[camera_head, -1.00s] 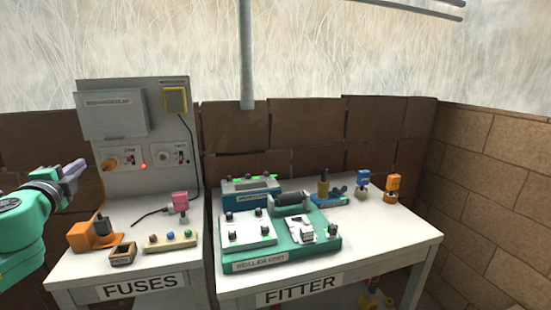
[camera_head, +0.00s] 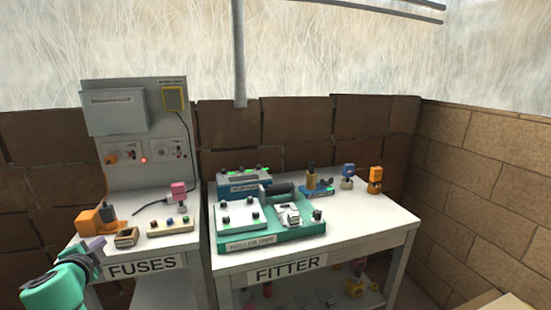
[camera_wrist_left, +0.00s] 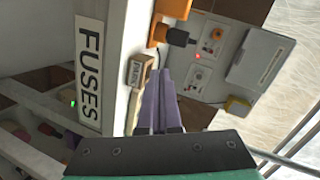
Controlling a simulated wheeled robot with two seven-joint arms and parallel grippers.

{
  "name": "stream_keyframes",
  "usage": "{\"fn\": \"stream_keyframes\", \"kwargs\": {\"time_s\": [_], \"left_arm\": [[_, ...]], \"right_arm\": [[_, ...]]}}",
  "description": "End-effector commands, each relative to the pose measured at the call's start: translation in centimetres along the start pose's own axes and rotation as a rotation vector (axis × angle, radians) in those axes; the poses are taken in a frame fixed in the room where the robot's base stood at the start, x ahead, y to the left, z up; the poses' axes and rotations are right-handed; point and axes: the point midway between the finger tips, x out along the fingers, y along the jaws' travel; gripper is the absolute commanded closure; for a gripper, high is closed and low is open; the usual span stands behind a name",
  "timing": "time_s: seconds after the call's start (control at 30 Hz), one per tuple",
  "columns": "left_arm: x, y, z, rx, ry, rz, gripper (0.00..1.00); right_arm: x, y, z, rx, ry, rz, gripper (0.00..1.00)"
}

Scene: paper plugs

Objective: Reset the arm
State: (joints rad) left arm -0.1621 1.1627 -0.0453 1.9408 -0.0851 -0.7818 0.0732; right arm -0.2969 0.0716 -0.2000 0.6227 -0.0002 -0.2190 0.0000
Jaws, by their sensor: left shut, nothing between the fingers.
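My left arm comes in at the lower left of the head view. Its gripper (camera_head: 92,248) has purple fingers and is in front of the left end of the FUSES table (camera_head: 143,266), near its front edge. In the left wrist view the purple fingers (camera_wrist_left: 165,100) lie side by side, shut and empty. The small wooden FUSES box (camera_wrist_left: 138,78) shows just beyond them there; I cannot tell the gap. My right gripper is not in view.
A grey panel (camera_head: 147,125) stands behind. The FITTER table (camera_head: 373,225) at right carries a green roller unit (camera_head: 300,236).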

Motion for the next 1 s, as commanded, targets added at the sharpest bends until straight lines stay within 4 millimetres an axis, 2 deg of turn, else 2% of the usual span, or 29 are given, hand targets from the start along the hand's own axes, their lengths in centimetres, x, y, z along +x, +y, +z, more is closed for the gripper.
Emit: {"fn": "stream_keyframes", "kwargs": {"time_s": [0.03, 0.13, 0.2, 0.3, 0.4, 0.6, 0.8, 1.0], "left_arm": [[-0.5, 3.0, 0.3, -0.049, -0.021, 0.053, 1.0], [-2.5, 9.8, 0.9, -0.163, -0.091, 0.182, 1.0], [-4.8, 14.9, 1.1, -0.255, -0.153, 0.29, 1.0], [-8.5, 20.5, 1.1, -0.368, -0.237, 0.428, 1.0], [-12.0, 24.4, 0.9, -0.458, -0.311, 0.543, 1.0], [-18.4, 29.6, -0.1, -0.61, -0.434, 0.74, 1.0], [-23.7, 32.5, -1.0, -0.729, -0.537, 0.897, 1.0], [-20.9, 37.9, 0.3, -0.702, -0.559, 0.906, 1.0]], "right_arm": [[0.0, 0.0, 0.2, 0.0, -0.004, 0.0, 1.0], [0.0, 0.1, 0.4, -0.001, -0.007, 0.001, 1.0], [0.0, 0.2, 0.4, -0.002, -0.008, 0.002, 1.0], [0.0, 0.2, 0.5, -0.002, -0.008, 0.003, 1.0], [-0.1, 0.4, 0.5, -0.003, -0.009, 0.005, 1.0], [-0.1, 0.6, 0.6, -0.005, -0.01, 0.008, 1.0], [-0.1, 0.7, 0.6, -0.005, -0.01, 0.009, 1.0], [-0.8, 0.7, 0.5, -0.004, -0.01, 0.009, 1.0]]}}
